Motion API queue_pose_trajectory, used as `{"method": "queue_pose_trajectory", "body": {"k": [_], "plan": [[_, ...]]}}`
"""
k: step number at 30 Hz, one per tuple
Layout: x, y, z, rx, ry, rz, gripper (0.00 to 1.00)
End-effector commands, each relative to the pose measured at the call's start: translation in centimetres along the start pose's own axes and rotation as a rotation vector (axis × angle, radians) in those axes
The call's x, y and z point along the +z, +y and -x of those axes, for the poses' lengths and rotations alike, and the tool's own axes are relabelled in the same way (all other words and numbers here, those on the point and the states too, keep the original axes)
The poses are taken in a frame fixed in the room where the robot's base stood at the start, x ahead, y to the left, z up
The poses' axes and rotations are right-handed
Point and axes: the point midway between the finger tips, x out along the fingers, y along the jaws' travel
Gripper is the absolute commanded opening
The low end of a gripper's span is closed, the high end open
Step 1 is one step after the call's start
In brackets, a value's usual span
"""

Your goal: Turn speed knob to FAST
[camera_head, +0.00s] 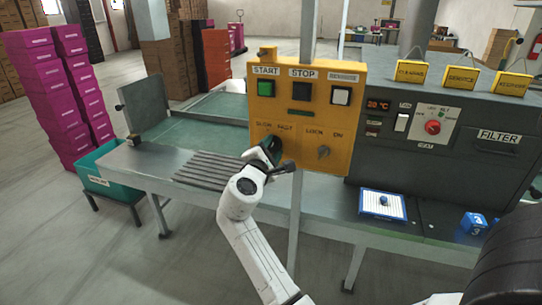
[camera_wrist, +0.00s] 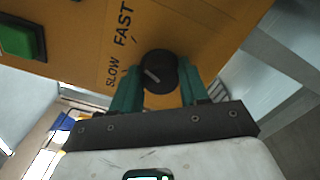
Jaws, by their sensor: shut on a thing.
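The yellow control panel (camera_head: 305,108) stands upright over the line. In the wrist view its round black speed knob (camera_wrist: 158,68) sits between the teal fingers of my gripper (camera_wrist: 159,83), which is shut on it from both sides. A light line on the knob's face slants from upper left to lower right. SLOW (camera_wrist: 113,70) and FAST (camera_wrist: 124,24) are printed on the panel to the knob's left, FAST higher in the picture. I cannot tell for sure which label the line points to. In the head view my gripper hides the knob.
A green START button (camera_head: 265,88), a dark STOP button (camera_head: 301,91) and a white button (camera_head: 341,95) sit above. A second knob (camera_head: 323,152) is to the right. A grey machine (camera_head: 440,130) stands beside the panel; a blue-and-white tray (camera_head: 383,213) lies before it.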

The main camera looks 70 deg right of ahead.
Motion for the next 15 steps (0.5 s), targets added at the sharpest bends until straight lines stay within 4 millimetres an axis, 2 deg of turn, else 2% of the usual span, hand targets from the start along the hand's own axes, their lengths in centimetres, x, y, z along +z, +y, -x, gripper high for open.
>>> {"method": "queue_pose_trajectory", "body": {"k": [6,15], "plan": [[-0.18,-0.30,0.03,0.000,0.000,-0.137,0.14],[-0.14,-0.28,0.02,-0.002,0.001,-0.231,0.14]]}}
